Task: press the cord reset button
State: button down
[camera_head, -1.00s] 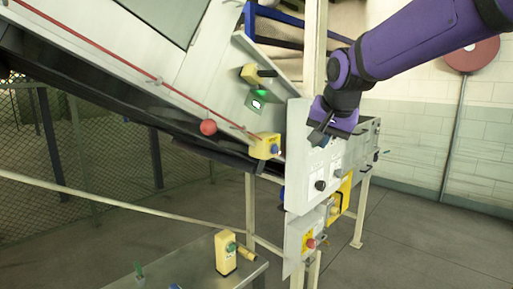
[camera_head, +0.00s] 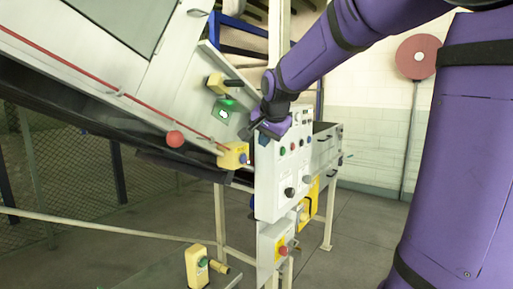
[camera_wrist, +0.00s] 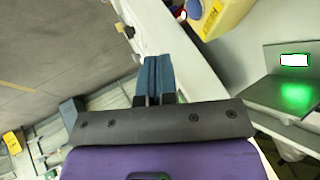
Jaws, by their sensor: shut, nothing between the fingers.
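A yellow switch box (camera_head: 232,156) is mounted at the lower right end of the red pull cord (camera_head: 80,67) on the sloped conveyor side. A blue button (camera_head: 244,158) shows on the box's right face. In the wrist view, a yellow box (camera_wrist: 222,12) sits at the top, right of my fingers, with a small blue part (camera_wrist: 194,8) on its left side. My gripper (camera_head: 255,130) is shut and empty, above and slightly right of the yellow box in the head view. Its closed fingertips (camera_wrist: 157,62) show apart from the box in the wrist view.
A white control panel (camera_head: 285,170) with several buttons stands just right of the yellow box. A green-lit indicator (camera_head: 223,112) and another yellow box (camera_head: 217,83) are above it. A yellow post box (camera_head: 197,265) stands below.

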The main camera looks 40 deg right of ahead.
aim_at(244, 159)
jog(key=w+f, duration=0.7)
jog(key=w, duration=0.2)
jog(key=shift+d+f, duration=0.15)
jog(key=shift+d, duration=0.05)
